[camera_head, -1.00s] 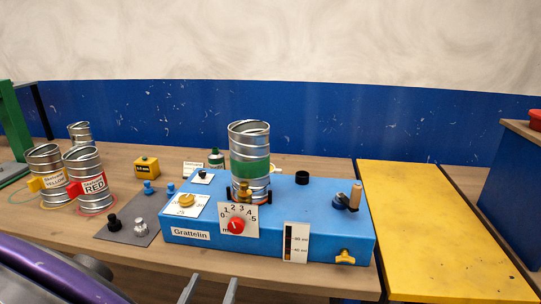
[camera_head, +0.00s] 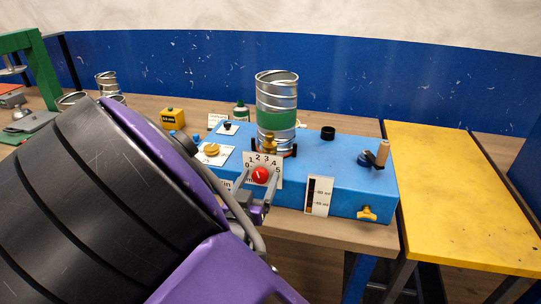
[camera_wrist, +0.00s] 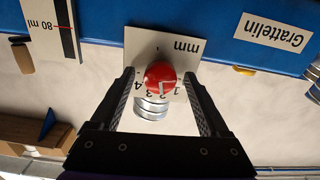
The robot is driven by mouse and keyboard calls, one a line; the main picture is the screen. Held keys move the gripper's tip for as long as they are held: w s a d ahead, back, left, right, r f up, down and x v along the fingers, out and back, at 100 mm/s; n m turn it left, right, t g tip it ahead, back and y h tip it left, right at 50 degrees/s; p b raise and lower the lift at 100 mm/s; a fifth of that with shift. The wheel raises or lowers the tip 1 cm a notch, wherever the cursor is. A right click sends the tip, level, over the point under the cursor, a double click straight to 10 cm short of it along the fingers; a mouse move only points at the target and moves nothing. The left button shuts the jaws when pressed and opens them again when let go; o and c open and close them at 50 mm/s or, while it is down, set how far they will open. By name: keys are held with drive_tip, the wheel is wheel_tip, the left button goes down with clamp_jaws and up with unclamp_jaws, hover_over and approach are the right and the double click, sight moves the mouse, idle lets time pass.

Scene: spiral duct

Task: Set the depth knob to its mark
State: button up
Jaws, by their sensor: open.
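The red depth knob (camera_head: 260,175) sits on a white dial card (camera_head: 277,163) on the front of the blue machine (camera_head: 335,180). The card carries numbers around the knob. My gripper (camera_head: 255,198) is open in front of the dial. The wrist view is upside down; there the red knob (camera_wrist: 159,77) shows between the two open fingers of my gripper (camera_wrist: 160,84), with a gap on each side. The card (camera_wrist: 150,45) reads "mm" there, and the knob has a pale pointer line. The knob hides part of the scale, so I cannot tell its exact setting.
A metal duct with a green band (camera_head: 276,110) stands on the machine behind the dial. A gauge card (camera_head: 318,195) is right of the knob, with a yellow wing knob (camera_head: 367,213) beyond. A crank (camera_head: 376,157) stands at the right end. A yellow board (camera_head: 460,195) lies further right.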

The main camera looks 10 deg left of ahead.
clamp_jaws()
idle(0.4)
drive_tip(key=shift+f+m+b, duration=0.1)
drive_tip(key=shift+m+b, duration=0.2)
drive_tip(key=m+b, duration=0.2)
drive_tip(key=m, duration=0.1)
drive_tip(key=shift+b, duration=0.35)
drive_tip(key=shift+m+b, duration=0.9)
drive_tip(key=shift+m, duration=0.2)
unclamp_jaws()
